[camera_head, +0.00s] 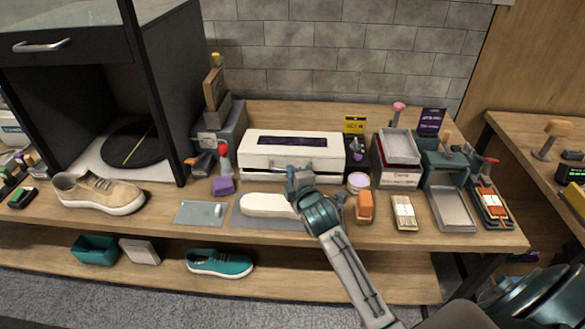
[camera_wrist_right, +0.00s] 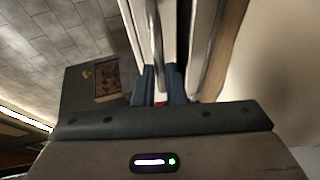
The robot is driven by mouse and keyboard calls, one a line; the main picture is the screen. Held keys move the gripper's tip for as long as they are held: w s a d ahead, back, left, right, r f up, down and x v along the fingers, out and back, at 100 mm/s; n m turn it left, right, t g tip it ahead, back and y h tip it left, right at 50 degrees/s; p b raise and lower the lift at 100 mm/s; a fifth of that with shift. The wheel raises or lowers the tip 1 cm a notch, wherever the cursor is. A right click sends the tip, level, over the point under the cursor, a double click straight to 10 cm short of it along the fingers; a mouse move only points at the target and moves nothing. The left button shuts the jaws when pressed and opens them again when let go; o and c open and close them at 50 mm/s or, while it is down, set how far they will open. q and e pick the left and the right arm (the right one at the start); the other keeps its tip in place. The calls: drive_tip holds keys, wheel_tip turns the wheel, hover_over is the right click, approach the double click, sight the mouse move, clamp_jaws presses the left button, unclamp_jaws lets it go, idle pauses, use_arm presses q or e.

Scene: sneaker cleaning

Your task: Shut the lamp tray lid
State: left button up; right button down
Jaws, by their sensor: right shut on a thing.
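The lamp tray (camera_head: 330,170) is a long white box on the bench against the brick wall. Its white lid (camera_head: 250,147) has a dark purple strip on top and appears to lie almost level over the tray, with a dark gap along the front. My right gripper (camera_head: 295,175) is at the middle of the front edge, its arm reaching in from below. In the right wrist view, the blue fingers (camera_wrist_right: 162,85) are closed about a narrow pale part of the lid, probably its handle. The exact grip is partly hidden. My left gripper is out of view.
A white sole-shaped form (camera_head: 266,205) lies on a grey mat just before the tray. A purple block (camera_head: 223,185) stands to its left, and a round tin (camera_head: 358,181) and orange block (camera_head: 365,205) to its right. A tan sneaker (camera_head: 98,192) sits farther left.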

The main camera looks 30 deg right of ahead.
drive_tip(key=shift+f, duration=0.25)
drive_tip(key=c, duration=1.5)
unclamp_jaws()
drive_tip(key=b+v, duration=0.1)
drive_tip(key=v, duration=0.9)
drive_tip(key=shift+s+b, duration=0.3)
drive_tip(key=shift+s, duration=0.1)
